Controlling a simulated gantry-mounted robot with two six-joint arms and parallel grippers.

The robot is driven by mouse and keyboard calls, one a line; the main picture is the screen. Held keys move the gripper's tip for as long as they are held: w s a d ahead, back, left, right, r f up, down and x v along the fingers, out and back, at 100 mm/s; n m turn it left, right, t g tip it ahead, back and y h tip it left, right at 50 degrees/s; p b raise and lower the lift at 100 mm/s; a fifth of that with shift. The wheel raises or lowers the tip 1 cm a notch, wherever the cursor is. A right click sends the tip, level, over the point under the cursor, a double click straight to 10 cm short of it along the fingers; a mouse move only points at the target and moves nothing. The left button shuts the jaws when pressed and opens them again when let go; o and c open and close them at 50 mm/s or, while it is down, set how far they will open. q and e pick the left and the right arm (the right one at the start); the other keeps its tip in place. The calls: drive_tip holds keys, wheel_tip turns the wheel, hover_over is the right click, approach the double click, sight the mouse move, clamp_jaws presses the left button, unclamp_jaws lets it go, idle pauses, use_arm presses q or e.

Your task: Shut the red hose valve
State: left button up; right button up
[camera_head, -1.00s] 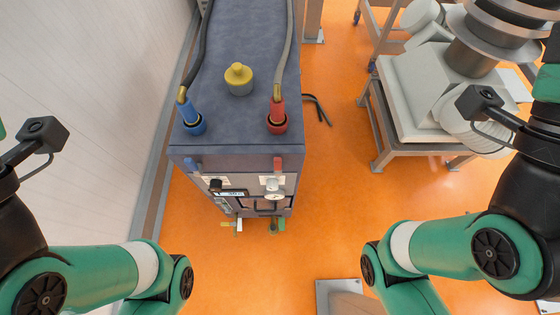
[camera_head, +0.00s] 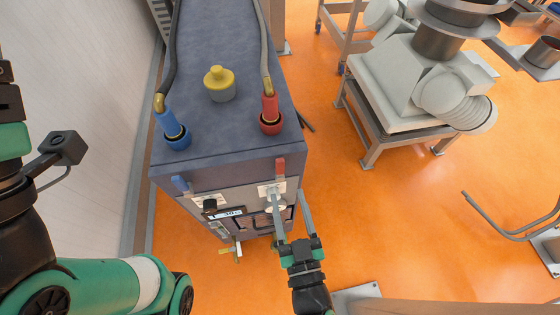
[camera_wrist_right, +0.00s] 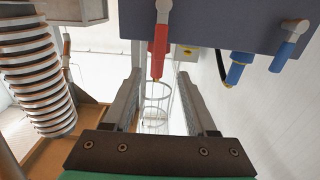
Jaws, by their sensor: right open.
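The red hose valve has a red lever (camera_head: 280,167) that stands upright on the front of the dark grey cabinet (camera_head: 230,60), at its right side. In the right wrist view the red lever (camera_wrist_right: 161,35) appears at the top middle, with its metal pivot above it. My right gripper (camera_head: 289,194) is open and empty, its fingers pointing up toward the cabinet front just below the lever. In the right wrist view the lever lines up with the gap between the fingertips (camera_wrist_right: 160,76); no contact shows. My left gripper is out of view; only my left arm shows.
A blue lever (camera_head: 180,184) is at the left of the cabinet front. A red hose fitting (camera_head: 270,112) and a blue one (camera_head: 174,130) stand on top, beside a yellow-capped knob (camera_head: 219,84). A display (camera_head: 229,212) sits low.

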sight(280, 165)
drive_tip(key=w, duration=0.3)
drive_tip(key=w+a, duration=0.1)
drive_tip(key=w, duration=0.3)
drive_tip(key=w+a+b, duration=0.1)
drive_tip(key=w, duration=0.2)
drive_tip(key=shift+w, duration=0.3)
clamp_jaws()
drive_tip(key=shift+r, duration=0.1)
idle(0.7)
